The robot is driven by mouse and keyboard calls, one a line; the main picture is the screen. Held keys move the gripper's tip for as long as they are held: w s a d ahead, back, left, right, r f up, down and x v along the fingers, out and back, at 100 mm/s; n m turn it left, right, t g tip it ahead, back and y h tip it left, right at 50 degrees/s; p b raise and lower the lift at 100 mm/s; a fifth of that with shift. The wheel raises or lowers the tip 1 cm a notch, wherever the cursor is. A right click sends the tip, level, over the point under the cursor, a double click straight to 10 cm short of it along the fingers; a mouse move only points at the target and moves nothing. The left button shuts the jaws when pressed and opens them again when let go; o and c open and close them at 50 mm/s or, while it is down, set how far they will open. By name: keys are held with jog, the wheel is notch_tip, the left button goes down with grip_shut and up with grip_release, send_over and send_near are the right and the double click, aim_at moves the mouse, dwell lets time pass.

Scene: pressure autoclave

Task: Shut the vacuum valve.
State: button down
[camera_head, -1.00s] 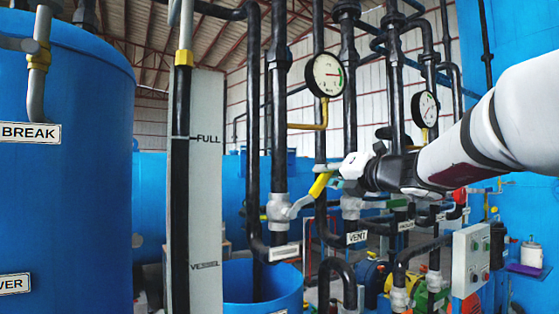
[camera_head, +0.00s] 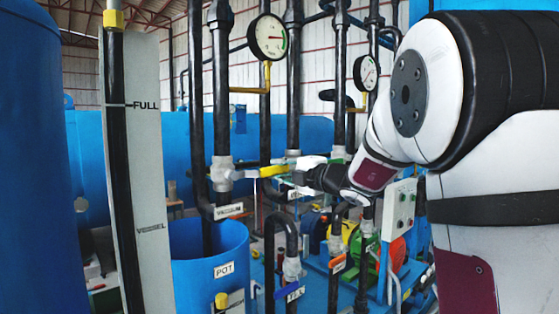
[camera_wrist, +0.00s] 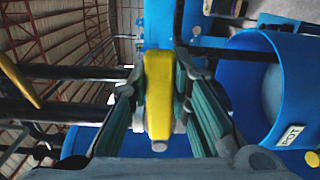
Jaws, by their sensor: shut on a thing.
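The vacuum valve (camera_head: 221,172) is a grey-white body on a black vertical pipe in the head view, with a VACUUM label (camera_head: 229,211) below it. Its lever runs out to the right, roughly level, and ends in a yellow handle (camera_head: 271,171). My gripper (camera_head: 286,168) reaches it from the right and is shut on the yellow handle. In the wrist view the yellow handle (camera_wrist: 158,85) stands between the two green-padded fingers of my gripper (camera_wrist: 160,100). The fingers hide part of the handle's sides.
A blue POT tank (camera_head: 207,262) stands below the valve. Two gauges (camera_head: 268,37) hang on pipes behind. A FULL/VESSEL level board (camera_head: 132,150) stands at left. Other black pipes and a grey control box (camera_head: 398,210) crowd close to my arm.

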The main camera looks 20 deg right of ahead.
jog(key=shift+f+m, duration=0.4)
jog(key=shift+f, duration=0.15)
jog(key=c, duration=1.4)
grip_release()
jog(key=shift+c, duration=0.2)
jog(key=v, duration=1.2)
